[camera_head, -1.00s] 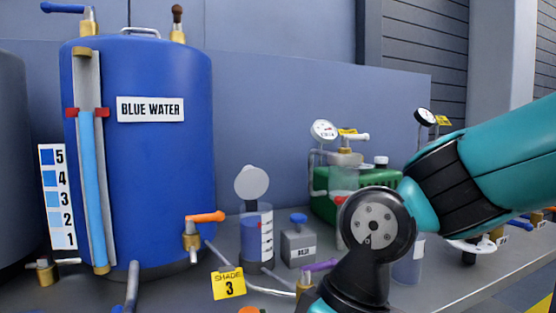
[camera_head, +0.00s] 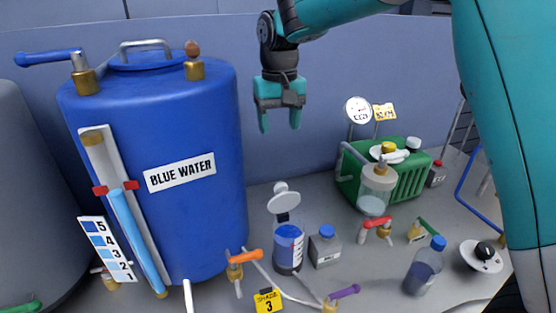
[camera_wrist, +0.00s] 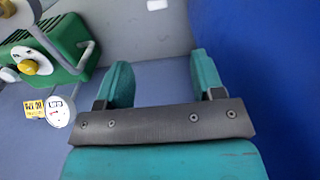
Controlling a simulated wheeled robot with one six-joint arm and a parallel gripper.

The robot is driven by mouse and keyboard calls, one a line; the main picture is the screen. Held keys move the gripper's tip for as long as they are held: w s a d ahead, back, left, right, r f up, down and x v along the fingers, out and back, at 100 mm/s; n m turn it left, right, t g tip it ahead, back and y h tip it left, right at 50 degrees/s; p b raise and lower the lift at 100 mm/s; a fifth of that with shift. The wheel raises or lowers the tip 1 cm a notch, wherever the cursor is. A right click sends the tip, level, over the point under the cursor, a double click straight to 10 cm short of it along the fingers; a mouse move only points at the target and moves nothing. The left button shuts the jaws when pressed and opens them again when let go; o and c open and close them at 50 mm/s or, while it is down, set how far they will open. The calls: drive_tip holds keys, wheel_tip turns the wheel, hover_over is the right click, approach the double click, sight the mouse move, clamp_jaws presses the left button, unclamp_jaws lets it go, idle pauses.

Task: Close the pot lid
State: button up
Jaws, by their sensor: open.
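A clear pot (camera_head: 288,250) with blue liquid and a marked scale stands on the bench in the head view, right of the big blue tank. Its round grey lid (camera_head: 284,197) is tilted up, standing open above the rim. My gripper (camera_head: 280,122) points down, high above the pot and lid, with clear air between them. Its two teal fingers are apart with nothing between them. The wrist view also shows the open fingers (camera_wrist: 162,65); the pot and lid do not show there.
The blue tank (camera_head: 150,230) rises close left of my gripper. A small grey blue-capped container (camera_head: 325,246) stands beside the pot. A green machine (camera_head: 415,178) with gauges is at the right. An orange-handled valve (camera_head: 243,257) and hoses lie in front.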

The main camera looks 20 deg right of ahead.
sight(280, 185)
drive_tip(key=f+p, duration=0.1)
drive_tip(key=f, duration=0.4)
drive_tip(key=f+p, duration=0.1)
drive_tip(key=f, duration=0.5)
drive_tip(key=f+p, duration=0.1)
drive_tip(key=f, duration=0.5)
drive_tip(key=shift+d+f+p, duration=0.15)
drive_tip(key=shift+d+p, duration=0.1)
drive_tip(key=shift+p, duration=0.05)
clamp_jaws()
drive_tip(key=shift+w, duration=0.1)
drive_tip(key=shift+a, duration=0.1)
